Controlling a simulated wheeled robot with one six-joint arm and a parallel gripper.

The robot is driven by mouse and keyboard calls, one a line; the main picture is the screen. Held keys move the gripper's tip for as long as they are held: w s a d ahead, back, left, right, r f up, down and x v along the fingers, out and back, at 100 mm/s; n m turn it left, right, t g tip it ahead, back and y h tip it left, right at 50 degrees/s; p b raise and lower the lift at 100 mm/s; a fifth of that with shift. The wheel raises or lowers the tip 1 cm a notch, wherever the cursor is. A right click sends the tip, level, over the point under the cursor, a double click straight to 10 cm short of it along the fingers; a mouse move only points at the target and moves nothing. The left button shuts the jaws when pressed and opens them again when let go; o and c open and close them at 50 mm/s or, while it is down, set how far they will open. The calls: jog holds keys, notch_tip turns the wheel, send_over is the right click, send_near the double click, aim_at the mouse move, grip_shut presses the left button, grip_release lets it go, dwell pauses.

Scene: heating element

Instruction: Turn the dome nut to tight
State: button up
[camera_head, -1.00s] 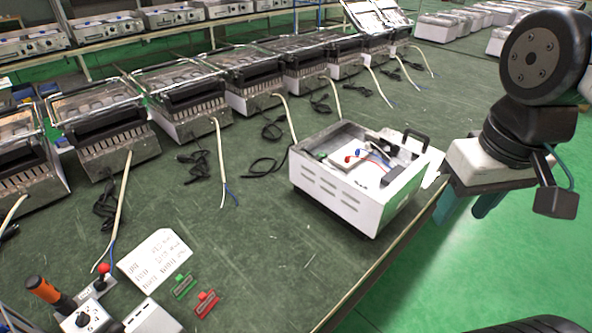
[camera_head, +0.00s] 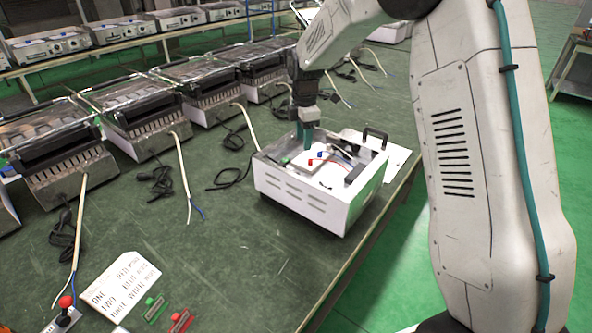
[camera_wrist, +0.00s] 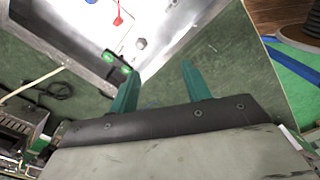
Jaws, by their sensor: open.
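An open white metal housing (camera_head: 305,198) stands on the green bench, and my gripper (camera_head: 304,138) points down over its back left part. In the wrist view, a small grey rounded nut-like piece (camera_wrist: 140,44) sits on the housing's pale floor and looks like the dome nut. My gripper (camera_wrist: 158,72) is open, with its two teal fingers apart and nothing between them. The nut lies beyond the fingertips, nearer the left finger. In the head view I cannot make out the nut. Whether it is tight cannot be seen.
A black part with green spots (camera_wrist: 116,64) lies beside the left finger, by the housing wall. A row of grills (camera_head: 150,110) with loose cables stands behind left.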

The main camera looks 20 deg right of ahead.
aim_at(296, 173)
jog(key=w+f+n, duration=0.1)
jog(key=f, duration=0.1)
jog(key=w+f+n, duration=0.1)
jog(key=w+f, duration=0.1)
jog(key=f, duration=0.1)
jog(key=w+f+n, duration=0.1)
jog(key=w+f, duration=0.1)
jog(key=f, duration=0.1)
jog(key=shift+a+f, duration=0.15)
jog(key=shift+a, duration=0.2)
notch_tip(296, 173, down, 8)
jog(key=shift+r, duration=0.1)
jog(key=c, duration=1)
